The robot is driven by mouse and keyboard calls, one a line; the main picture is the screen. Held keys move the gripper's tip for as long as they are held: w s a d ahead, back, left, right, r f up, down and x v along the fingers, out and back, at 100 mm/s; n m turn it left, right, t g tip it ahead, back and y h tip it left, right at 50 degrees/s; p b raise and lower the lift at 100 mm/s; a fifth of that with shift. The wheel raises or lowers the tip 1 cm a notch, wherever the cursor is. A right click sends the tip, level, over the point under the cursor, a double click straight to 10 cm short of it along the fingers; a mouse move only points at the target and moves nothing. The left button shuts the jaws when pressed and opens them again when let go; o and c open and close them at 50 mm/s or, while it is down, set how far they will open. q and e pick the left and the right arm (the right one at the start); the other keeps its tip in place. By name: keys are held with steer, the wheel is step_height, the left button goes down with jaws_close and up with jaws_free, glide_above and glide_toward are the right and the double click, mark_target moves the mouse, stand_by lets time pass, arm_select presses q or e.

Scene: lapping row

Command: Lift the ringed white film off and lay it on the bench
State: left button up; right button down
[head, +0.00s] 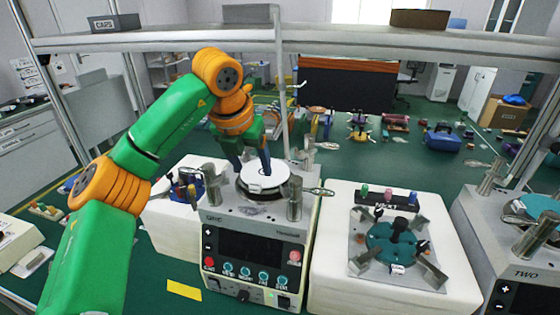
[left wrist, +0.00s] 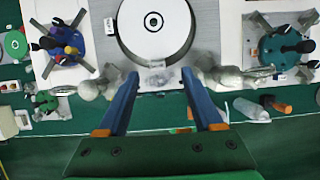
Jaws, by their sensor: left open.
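The white film (head: 272,183) is a round disc lying flat on top of the grey lapping machine marked ONE (head: 228,222). In the left wrist view the film (left wrist: 172,38) has a dark outer rim and a small ring mark (left wrist: 153,21) near its middle. My left gripper (head: 252,170) points down at the film in the head view, its two blue fingers spread with nothing between them. In the left wrist view the gripper (left wrist: 160,75) has its fingertips just below the film's near edge. I cannot tell the exact height above the film. My right gripper is not in view.
Metal clamp posts (head: 295,198) stand beside the film. A white block with a teal fixture (head: 390,238) stands to the right, and machine TWO (head: 500,255) at far right. A yellow note (head: 184,290) lies on the green bench (head: 150,268). A shelf (head: 350,33) crosses above.

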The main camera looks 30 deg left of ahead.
mark_target(253, 187)
arm_select(q)
steer(key=f+p, duration=0.1)
steer(key=s+f+p, duration=0.1)
steer(key=f, duration=0.1)
steer(key=shift+a, duration=0.15)
steer(key=x, duration=0.3)
steer(key=shift+w+r, duration=0.1)
steer(key=shift+w, duration=0.35)
steer(key=c, duration=0.3)
steer(key=shift+s, duration=0.3)
steer(key=c, duration=0.7)
steer(key=shift+w, duration=0.1)
jaws_close()
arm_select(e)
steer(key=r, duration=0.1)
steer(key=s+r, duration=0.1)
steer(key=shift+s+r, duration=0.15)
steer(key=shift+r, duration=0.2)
